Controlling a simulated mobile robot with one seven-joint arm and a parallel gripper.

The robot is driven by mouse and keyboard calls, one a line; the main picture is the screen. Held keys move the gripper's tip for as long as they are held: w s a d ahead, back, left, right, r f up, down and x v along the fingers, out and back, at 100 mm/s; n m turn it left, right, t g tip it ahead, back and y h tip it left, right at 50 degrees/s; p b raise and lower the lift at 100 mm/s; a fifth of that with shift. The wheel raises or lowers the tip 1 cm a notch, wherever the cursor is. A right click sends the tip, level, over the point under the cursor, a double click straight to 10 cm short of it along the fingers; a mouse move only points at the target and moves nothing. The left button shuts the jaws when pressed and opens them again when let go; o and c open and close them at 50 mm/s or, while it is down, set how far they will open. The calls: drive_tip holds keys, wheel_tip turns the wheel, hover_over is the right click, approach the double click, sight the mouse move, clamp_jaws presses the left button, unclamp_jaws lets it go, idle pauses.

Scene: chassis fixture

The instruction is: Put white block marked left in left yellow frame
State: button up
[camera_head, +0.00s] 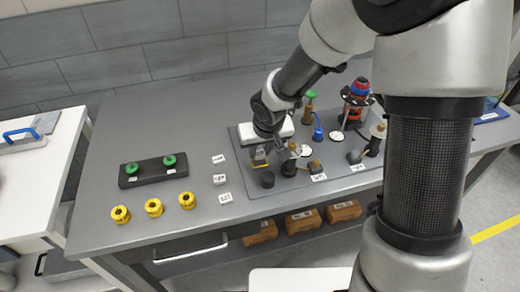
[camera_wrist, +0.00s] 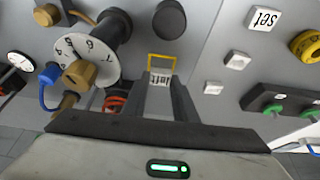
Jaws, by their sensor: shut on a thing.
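My gripper (camera_wrist: 161,92) is shut on the white block marked left (camera_wrist: 160,79), which shows between the fingers in the wrist view. A thin yellow frame (camera_wrist: 161,62) shows just past the block, on the grey panel. The block appears close to the frame's open side; I cannot tell whether it touches the panel or lies inside. In the head view my gripper (camera_head: 268,147) is low over the panel's left part, with the yellow frame (camera_head: 260,165) below it. The fingers and arm partly hide this spot.
The grey panel (camera_head: 240,143) carries a dark knob (camera_head: 267,180), a numbered dial (camera_wrist: 88,58) and other fittings. Three loose white blocks, one marked set (camera_wrist: 264,18), lie left of the panel in the head view. Yellow rings (camera_head: 154,208) and a black green-knobbed bar (camera_head: 150,177) stand farther left.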

drive_tip(key=shift+f, duration=0.15)
idle(0.4)
drive_tip(key=shift+f+b, duration=0.75)
drive_tip(key=shift+b, duration=0.25)
drive_tip(key=shift+f+b, duration=0.3)
drive_tip(key=shift+b, duration=0.5)
idle(1.0)
drive_tip(key=o, duration=1.1)
drive_tip(key=shift+r, duration=0.1)
wheel_tip(320, 180, up, 7)
drive_tip(key=p, duration=0.5)
drive_tip(key=shift+p, duration=0.4)
